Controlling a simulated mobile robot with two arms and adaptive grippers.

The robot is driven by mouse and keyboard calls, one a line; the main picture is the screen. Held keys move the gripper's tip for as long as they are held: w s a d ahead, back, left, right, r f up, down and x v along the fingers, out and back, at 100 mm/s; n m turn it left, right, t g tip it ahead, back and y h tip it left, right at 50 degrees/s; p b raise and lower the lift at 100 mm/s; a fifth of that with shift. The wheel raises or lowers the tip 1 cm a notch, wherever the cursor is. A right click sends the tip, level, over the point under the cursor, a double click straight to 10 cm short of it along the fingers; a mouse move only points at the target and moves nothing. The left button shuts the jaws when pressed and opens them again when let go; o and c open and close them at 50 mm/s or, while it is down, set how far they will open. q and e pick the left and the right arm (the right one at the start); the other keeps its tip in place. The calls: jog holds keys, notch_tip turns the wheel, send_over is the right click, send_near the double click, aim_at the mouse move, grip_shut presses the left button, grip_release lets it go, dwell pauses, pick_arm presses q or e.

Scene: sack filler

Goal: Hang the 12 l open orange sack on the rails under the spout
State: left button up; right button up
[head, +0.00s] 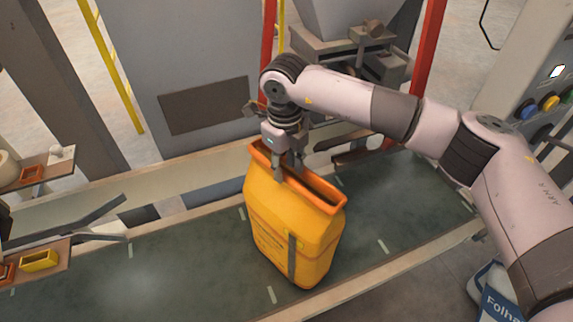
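The open sack (290,225) is yellow-orange with a stiff orange rim around its open mouth and a dark strip down its front. It stands upright, slightly tilted, at or just above the green conveyor belt; I cannot tell if its base touches. My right gripper (289,172) points down at the sack's mouth, with its fingers closed at the left part of the rim. The spout (350,18) is a grey hopper at the top, partly cut off. Dark bars, apparently the rails (362,154), stick out below it, behind the sack and partly hidden. My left gripper is not in view.
The green belt (150,275) is clear left of the sack. Red posts (428,50) flank the spout. Grey prongs (75,218) and small shelves with orange and yellow pieces (39,260) stand at left. A button panel (535,105) is at right, a white-blue bag (495,295) below.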

jog(key=shift+r+p, duration=0.5)
jog(key=shift+r, duration=0.25)
jog(key=shift+r+b, duration=0.4)
jog(key=shift+b, duration=0.35)
notch_tip(320, 180, up, 11)
jog(key=b, duration=0.2)
jog(key=shift+f+b, duration=0.2)
jog(key=shift+b, duration=0.15)
jog(key=shift+s+a, duration=0.1)
jog(key=shift+s, duration=0.05)
